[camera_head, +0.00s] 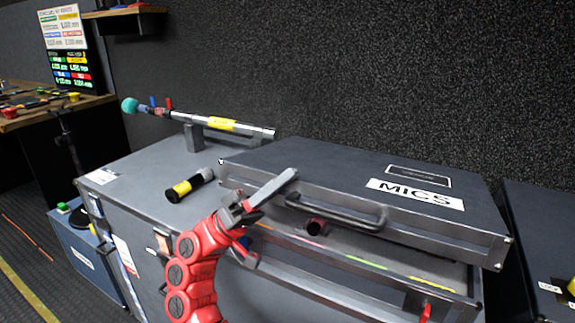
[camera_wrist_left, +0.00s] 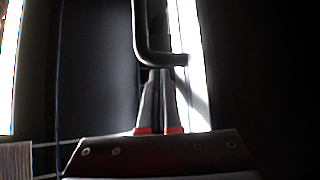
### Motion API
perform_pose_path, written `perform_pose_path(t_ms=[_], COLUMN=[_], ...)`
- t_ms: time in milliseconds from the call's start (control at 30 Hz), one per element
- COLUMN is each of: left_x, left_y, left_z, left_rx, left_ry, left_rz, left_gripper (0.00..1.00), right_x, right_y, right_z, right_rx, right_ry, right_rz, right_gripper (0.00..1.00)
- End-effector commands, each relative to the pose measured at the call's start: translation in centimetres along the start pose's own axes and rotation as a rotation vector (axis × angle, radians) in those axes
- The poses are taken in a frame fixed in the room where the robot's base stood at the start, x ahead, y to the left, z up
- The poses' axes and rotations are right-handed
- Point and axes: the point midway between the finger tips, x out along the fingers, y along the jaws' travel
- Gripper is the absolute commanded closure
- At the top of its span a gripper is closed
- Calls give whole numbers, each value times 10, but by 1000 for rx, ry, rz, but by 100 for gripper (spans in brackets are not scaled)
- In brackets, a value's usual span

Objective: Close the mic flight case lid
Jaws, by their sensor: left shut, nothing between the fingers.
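The mic flight case lid (camera_head: 335,175) is grey and carries a white MICS label. It sits partly open and tilted, with a gap below its front edge. Its dark handle (camera_head: 335,212) is on the front face, and it also shows close up in the left wrist view (camera_wrist_left: 150,45). Inside the case body (camera_head: 340,285), coloured strips show through the gap. My left gripper (camera_head: 289,177) is shut and empty at the left end of the handle. In the left wrist view its fingertips (camera_wrist_left: 161,72) are just below the handle bend; contact cannot be told. My right gripper is out of view.
A black and yellow cylinder (camera_head: 189,186) lies on the grey top left of the lid. Behind it a silver pole with a teal tip (camera_head: 205,121) rests on a bracket. A dark wall stands close behind. Another dark case (camera_head: 540,220) is at the right.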

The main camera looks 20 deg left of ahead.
Motion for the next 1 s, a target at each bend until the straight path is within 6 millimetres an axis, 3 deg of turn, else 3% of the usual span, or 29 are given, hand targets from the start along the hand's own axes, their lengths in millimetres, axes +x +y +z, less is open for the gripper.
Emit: perform_pose_path(t_ms=[667,867,1000], left_x=[-9,-37,-74], left_y=[0,-1,-1], left_z=[4,3,3], left_rx=[0,-1,-2], left_ry=[4,8,9], left_rz=[0,-3,-3], left_gripper=[100,100,100], right_x=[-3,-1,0], right_y=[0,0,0], right_z=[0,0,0], right_rx=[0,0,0], right_ry=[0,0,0], right_rz=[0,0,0], right_gripper=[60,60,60])
